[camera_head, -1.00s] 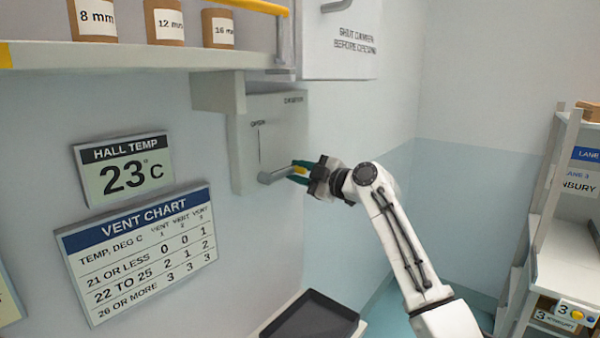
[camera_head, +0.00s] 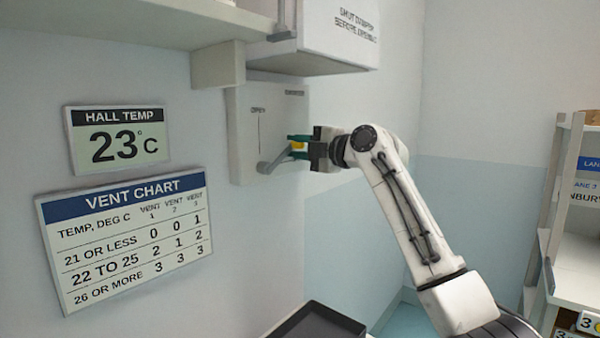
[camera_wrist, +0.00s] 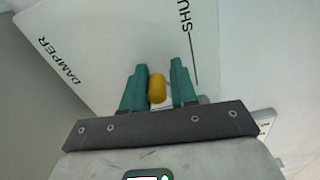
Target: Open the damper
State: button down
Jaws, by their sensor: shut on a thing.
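The damper panel (camera_head: 243,140) is a pale plate on the wall, with "OPEN" lettered near its top and a vertical line below it. Its grey lever (camera_head: 274,161) runs from a pivot low on the panel, up and right to a yellow knob (camera_head: 298,145). My gripper (camera_head: 297,147) is shut on the knob with its teal fingers. In the wrist view, the yellow knob (camera_wrist: 157,88) is between the fingers of my gripper (camera_wrist: 158,82). "DAMPER" and part of "SHUT" show on the panel (camera_wrist: 125,40) behind. The lever's pivot is hidden there.
A shelf (camera_head: 150,25) and a white box (camera_head: 325,40) marked to shut the damper before opening hang above. A hall display (camera_head: 118,140) reads 23 °C above a vent chart (camera_head: 130,240). A dark tray (camera_head: 318,325) is below; a rack (camera_head: 575,240) stands right.

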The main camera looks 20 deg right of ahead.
jog(key=r+n, duration=0.1)
jog(key=s+a+r+n+b, duration=0.1)
jog(key=shift+r+n, duration=0.25)
jog(key=shift+n, duration=0.15)
jog(key=a+r+n, duration=0.1)
jog(key=s+a+n, duration=0.1)
jog(key=n, duration=0.1)
jog(key=shift+s+r+n, duration=0.1)
jog(key=shift+r+n, duration=0.2)
jog(key=shift+r, duration=0.05)
jog(key=a+n, duration=0.1)
jog(key=s+a+n, duration=0.1)
jog(key=n, duration=0.1)
jog(key=shift+s+r+b, duration=0.2)
jog(key=shift+r+b, duration=0.1)
jog(key=shift+r, duration=0.1)
jog(key=shift+s+a+n, duration=0.25)
jog(key=shift+a+n, duration=0.15)
jog(key=shift+n, duration=0.25)
jog(key=shift+s+a+n, duration=0.25)
jog(key=shift+a+n, duration=0.1)
jog(key=shift+n, duration=0.3)
jog(key=shift+a, duration=0.1)
jog(key=shift+a+f, duration=0.1)
jog(key=shift+f, duration=0.05)
jog(key=c, duration=1)
grip_release()
jog(key=shift+s, duration=0.15)
jog(key=shift+c, duration=0.2)
